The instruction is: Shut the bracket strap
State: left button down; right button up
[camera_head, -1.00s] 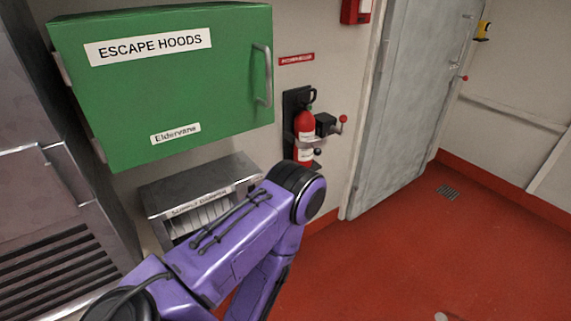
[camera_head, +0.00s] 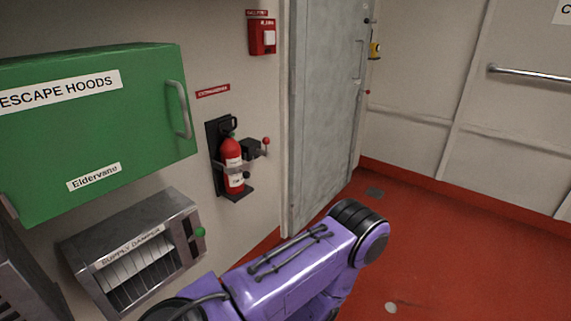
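A red fire extinguisher (camera_head: 232,165) stands upright in a black wall bracket (camera_head: 215,142) in the middle left of the head view. The bracket's strap (camera_head: 252,158) shows at the extinguisher's right side, with a dark block and a red-tipped lever (camera_head: 265,146) sticking out to the right. I cannot tell for sure whether the strap lies fully around the bottle. A purple arm of mine reaches in from the bottom, below and to the right of the bracket, apart from it. Neither gripper shows.
A green escape hoods box (camera_head: 140,135) hangs left of the bracket. Below it a metal supply damper (camera_head: 180,215) juts out from the wall. A grey door (camera_head: 322,110) stands right of the bracket. A red call point (camera_head: 262,37) is above. The red floor (camera_head: 450,250) is open at right.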

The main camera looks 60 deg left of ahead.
aim_at(244, 169)
jog(key=z, duration=0.05)
jog(key=i, duration=1.1)
jog(key=u, duration=1.85)
